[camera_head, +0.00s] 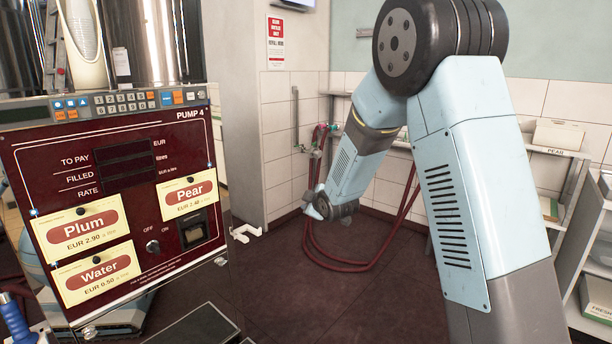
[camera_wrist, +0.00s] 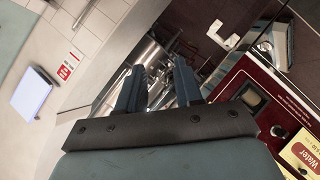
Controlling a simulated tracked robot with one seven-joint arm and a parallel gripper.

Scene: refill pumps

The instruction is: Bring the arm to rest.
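My arm reaches in from the right of the head view, bent at the elbow, with its forearm sloping down to the left. My gripper (camera_wrist: 158,80) shows in the wrist view with its two dark fingers apart and nothing between them. In the head view the arm's end is near the middle, right of the pump panel, and the fingers cannot be made out there. The dark red PUMP 4 panel (camera_head: 110,239) stands at the left; it also shows at the right of the wrist view (camera_wrist: 246,73).
Plum (camera_head: 84,231), Pear (camera_head: 189,191) and Water (camera_head: 98,272) cards are on the panel. A white bracket (camera_head: 246,233) sits at its right. A red hose (camera_head: 345,268) hangs by the tiled wall. Shelves (camera_head: 593,235) stand at the right. Floor between is open.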

